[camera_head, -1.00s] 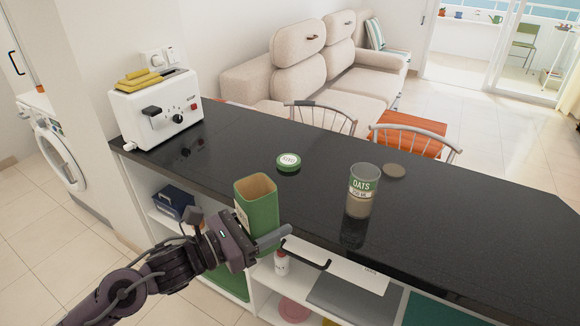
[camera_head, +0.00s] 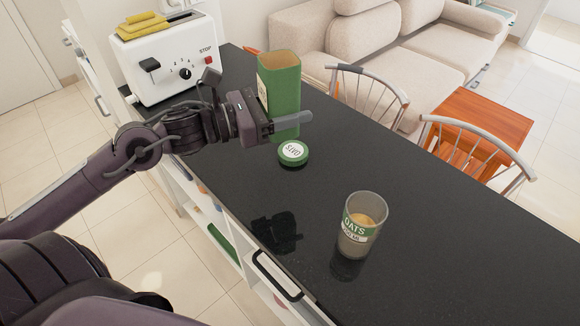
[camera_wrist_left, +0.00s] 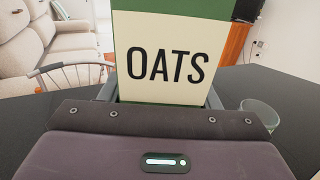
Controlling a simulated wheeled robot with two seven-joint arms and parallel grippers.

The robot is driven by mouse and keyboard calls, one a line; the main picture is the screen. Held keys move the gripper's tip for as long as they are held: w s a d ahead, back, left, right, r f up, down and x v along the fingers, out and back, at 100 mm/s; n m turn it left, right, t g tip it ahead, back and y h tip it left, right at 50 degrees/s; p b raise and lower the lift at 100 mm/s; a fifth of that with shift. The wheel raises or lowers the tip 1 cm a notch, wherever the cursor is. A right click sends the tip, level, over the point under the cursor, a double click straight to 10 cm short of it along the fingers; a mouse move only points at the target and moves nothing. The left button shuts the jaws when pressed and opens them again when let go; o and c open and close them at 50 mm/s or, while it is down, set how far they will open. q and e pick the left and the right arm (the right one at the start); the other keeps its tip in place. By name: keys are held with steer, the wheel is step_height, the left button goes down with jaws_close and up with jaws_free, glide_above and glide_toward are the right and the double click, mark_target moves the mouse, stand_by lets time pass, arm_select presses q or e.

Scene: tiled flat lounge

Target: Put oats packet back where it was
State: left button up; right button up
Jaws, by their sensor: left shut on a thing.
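The oats packet (camera_head: 284,95) is a tall, open-topped green box with a cream label. My left gripper (camera_head: 287,124) is shut on it and holds it upright over the black counter, right of the toaster. Its OATS label (camera_wrist_left: 166,65) faces the left wrist camera. The fingers hide part of its lower side, and I cannot tell whether its base touches the counter. A glass oats jar (camera_head: 362,224) with a green and white label stands uncapped on the counter, partly filled. A round green lid (camera_head: 293,153) lies just in front of the packet. My right gripper is out of view.
A white toaster (camera_head: 170,58) with yellow slices on top stands at the counter's far left end. Two chairs (camera_head: 372,95) and an orange wooden table (camera_head: 475,130) are behind the counter. The dark counter (camera_head: 440,265) is clear right of the jar.

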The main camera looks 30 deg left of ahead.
arm_select(q)
step_height(320, 180, down, 12)
steer(key=shift+f+p, duration=0.15)
steer(key=shift+p, duration=0.15)
step_height(320, 180, down, 4)
steer(key=shift+f, duration=0.15)
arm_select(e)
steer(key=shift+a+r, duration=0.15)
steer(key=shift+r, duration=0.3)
arm_select(q)
steer(key=shift+f, duration=0.1)
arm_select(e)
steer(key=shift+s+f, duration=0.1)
arm_select(q)
steer(key=shift+f, duration=0.15)
steer(key=o, duration=1.1)
steer(key=shift+o, duration=0.3)
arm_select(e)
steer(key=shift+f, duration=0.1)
arm_select(q)
steer(key=shift+s+r, duration=0.15)
steer(key=shift+r, duration=0.05)
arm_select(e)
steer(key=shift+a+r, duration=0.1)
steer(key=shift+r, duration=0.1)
